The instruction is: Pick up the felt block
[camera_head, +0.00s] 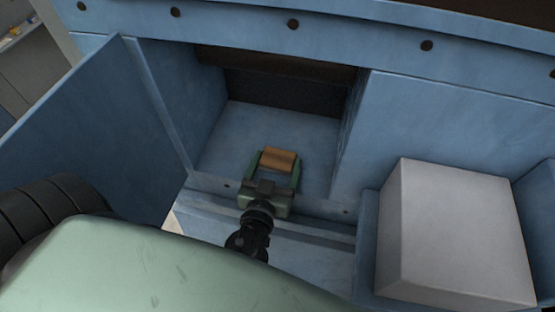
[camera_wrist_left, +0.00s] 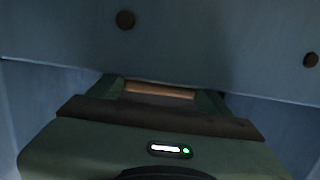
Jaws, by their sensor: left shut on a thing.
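An orange-brown block (camera_head: 278,160), which I take for the felt block, is between the fingers of my left gripper (camera_head: 279,165). The gripper is shut on it, inside an open blue compartment. In the left wrist view the block (camera_wrist_left: 160,90) shows as a thin tan strip between the two green fingers of the gripper (camera_wrist_left: 162,97). The block's lower side is hidden by the gripper. I cannot tell whether the block touches the compartment floor. My right gripper is in neither view.
The blue compartment (camera_head: 235,140) has side walls close to the gripper and a dark back. An open blue door (camera_head: 75,125) stands at left. A large pale grey box (camera_head: 455,230) is at right. A blue rail with dark knobs (camera_head: 350,35) runs above.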

